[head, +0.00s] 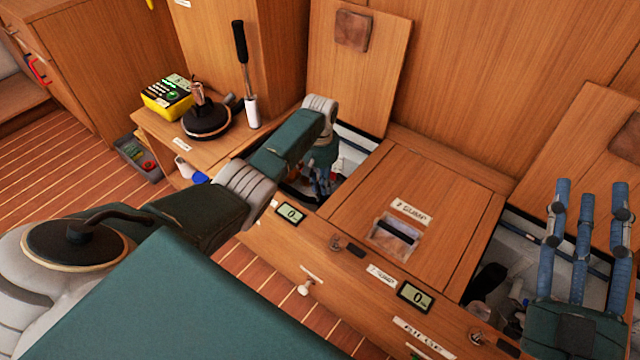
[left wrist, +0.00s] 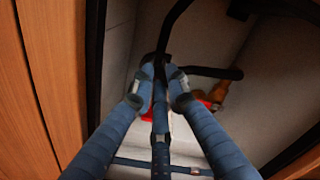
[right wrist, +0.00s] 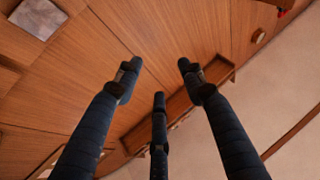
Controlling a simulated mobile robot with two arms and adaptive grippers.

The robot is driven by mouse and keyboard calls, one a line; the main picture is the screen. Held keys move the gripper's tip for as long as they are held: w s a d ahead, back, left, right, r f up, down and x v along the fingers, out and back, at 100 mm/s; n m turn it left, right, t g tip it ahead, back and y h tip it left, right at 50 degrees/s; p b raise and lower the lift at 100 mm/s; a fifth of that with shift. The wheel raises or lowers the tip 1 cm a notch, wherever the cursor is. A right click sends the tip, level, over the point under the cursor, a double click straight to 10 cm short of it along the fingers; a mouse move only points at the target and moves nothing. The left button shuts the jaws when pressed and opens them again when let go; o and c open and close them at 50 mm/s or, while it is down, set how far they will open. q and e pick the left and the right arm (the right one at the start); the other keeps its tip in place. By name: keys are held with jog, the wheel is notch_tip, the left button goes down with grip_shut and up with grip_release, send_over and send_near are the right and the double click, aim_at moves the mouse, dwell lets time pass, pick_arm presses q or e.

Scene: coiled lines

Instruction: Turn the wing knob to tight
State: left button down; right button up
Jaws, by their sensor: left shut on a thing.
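My left gripper (head: 322,180) reaches down into the open left compartment of the bench. In the left wrist view its fingers (left wrist: 160,80) are drawn together on something that they mostly hide; I take it to be the wing knob. A red part (left wrist: 205,104) shows just behind the right finger, with an orange-yellow piece (left wrist: 217,91) beside it. How far the knob is turned cannot be seen. My right gripper (head: 588,200) is open and empty above the right compartment; its spread fingers also show in the right wrist view (right wrist: 158,85).
A black hose (left wrist: 175,32) runs past the left fingers, near the compartment's walls. The sump lid (head: 400,200) is closed between the compartments. Small displays (head: 291,213) sit on the bench front.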

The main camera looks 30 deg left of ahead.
pick_arm(q)
jog(key=m+p, duration=0.2)
jog(key=m, duration=0.1)
jog(key=shift+s+r, duration=0.15)
jog(key=m+p, duration=0.2)
jog(key=m, duration=0.3)
jog(key=shift+s+a+m, duration=0.1)
jog(key=shift+m, duration=2)
pick_arm(e)
jog(key=s+d+f+g+h, duration=0.1)
jog(key=f+g, duration=0.4)
jog(key=f, duration=0.6)
jog(key=s+d+f+g+h, duration=0.2)
jog(key=f+g, duration=0.4)
jog(key=f, duration=0.6)
jog(key=shift+d+m+g+h, duration=0.3)
jog(key=shift+d+h, duration=0.1)
pick_arm(q)
jog(key=shift+a, duration=0.1)
pick_arm(e)
jog(key=shift+s, duration=0.15)
pick_arm(q)
jog(key=c, duration=1.7)
grip_release()
